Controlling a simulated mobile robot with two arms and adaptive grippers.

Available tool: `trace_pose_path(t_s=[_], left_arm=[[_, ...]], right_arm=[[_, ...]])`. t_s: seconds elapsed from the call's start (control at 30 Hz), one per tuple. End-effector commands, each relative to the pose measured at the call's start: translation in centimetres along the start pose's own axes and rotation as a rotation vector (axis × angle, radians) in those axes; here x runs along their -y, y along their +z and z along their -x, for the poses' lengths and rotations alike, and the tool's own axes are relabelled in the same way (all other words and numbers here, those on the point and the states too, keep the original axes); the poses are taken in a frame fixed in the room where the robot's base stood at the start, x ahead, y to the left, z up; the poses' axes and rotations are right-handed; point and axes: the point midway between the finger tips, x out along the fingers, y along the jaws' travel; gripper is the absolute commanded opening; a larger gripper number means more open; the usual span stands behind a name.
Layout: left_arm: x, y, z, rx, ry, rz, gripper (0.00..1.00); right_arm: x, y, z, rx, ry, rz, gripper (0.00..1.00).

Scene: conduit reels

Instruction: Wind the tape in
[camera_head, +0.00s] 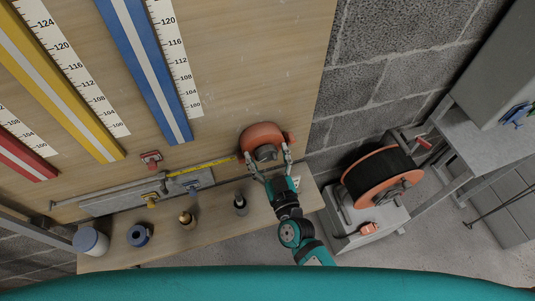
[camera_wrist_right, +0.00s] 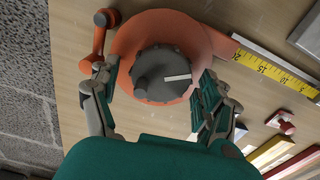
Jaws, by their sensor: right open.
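An orange tape reel (camera_head: 258,134) with a dark grey hub sits against the wooden board. The wrist view shows its round case (camera_wrist_right: 190,40), the grey hub knob (camera_wrist_right: 158,72) with a light bar, and an orange crank arm (camera_wrist_right: 99,40) at the left. A yellow tape (camera_head: 214,163) runs out from the reel; its printed numbers show in the wrist view (camera_wrist_right: 275,70). My right gripper (camera_head: 268,161) is open at the reel, its fingers on either side of the hub. The left finger is close to the crank's end; I cannot tell whether they touch. My left gripper is out of view.
An orange-and-black cable reel (camera_head: 380,177) stands at the right. Coloured strips and rulers line the board.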

Motion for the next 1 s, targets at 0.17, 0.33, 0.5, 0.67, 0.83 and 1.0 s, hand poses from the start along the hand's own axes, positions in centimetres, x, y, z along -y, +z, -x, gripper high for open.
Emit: trace_pose_path(t_s=[0.17,0.33,0.5,0.67,0.83,1.0], left_arm=[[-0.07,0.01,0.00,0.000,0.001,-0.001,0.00],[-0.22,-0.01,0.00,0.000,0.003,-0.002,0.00],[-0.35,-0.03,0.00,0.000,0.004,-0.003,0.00],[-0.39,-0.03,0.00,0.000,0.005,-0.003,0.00],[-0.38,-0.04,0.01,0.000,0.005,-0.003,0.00],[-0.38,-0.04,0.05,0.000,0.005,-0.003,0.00]], right_arm=[[0.00,0.02,-0.08,0.001,0.000,0.000,0.79],[0.00,0.02,-0.05,0.000,0.000,0.000,0.66],[-0.01,0.02,-0.04,0.000,0.000,0.000,0.44],[-0.02,0.02,-0.03,0.000,0.000,0.000,0.23],[-0.02,0.03,-0.02,0.001,0.000,-0.007,0.23],[-0.04,0.03,-0.02,0.001,0.000,-0.050,0.23]])
